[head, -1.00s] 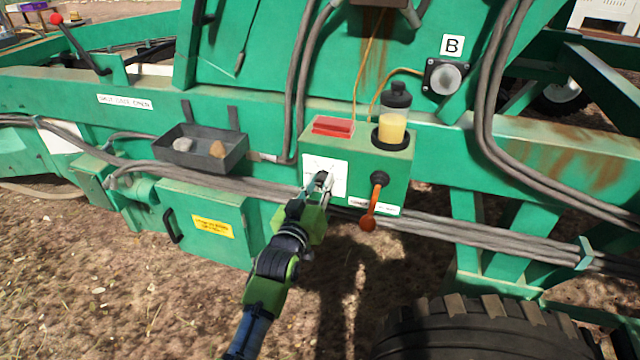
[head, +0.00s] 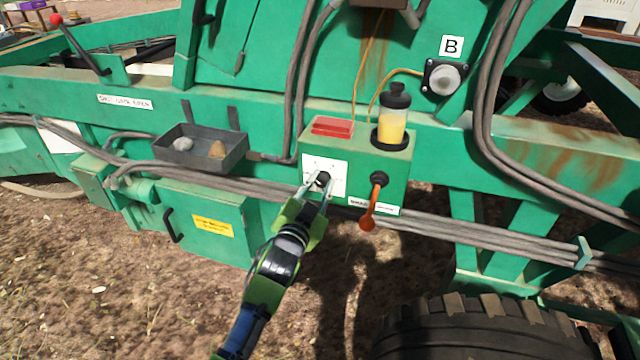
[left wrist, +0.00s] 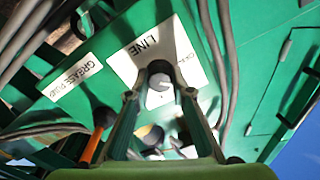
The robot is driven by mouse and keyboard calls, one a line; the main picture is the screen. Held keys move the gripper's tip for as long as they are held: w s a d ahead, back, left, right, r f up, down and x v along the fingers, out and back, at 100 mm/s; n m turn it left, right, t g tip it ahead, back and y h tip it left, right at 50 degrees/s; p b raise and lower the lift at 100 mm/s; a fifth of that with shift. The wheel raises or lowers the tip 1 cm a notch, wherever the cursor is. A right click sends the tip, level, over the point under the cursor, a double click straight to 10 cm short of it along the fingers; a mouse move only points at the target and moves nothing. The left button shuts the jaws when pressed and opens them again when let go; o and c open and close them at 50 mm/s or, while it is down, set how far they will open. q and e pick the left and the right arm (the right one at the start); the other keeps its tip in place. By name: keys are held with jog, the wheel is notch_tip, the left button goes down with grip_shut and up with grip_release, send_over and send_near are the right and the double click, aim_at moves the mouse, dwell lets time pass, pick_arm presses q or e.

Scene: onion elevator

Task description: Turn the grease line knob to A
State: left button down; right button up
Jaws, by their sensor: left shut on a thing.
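The grease line knob (head: 323,179) is a small dark knob on a white plate (head: 338,166) on the front of a green box. In the left wrist view the knob (left wrist: 160,83) has a pale top with a dark pointer mark, and the plate (left wrist: 130,62) reads "LINE". Its position letters are too small or hidden to read. My left gripper (head: 317,189) reaches up from below, its fingers on either side of the knob and shut on it. The left gripper (left wrist: 160,97) also shows in the wrist view. My right gripper is not in view.
An orange-handled lever (head: 372,205) hangs just right of the knob. A grease reservoir (head: 392,118) and a red block (head: 333,126) are on top of the box. Grey hoses (head: 450,226) run beside it. A tray with stones (head: 200,146) is to the left.

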pick_arm(q)
jog(key=shift+m, duration=1.6)
jog(key=c, duration=1.8)
grip_release()
jog(key=v, duration=1.2)
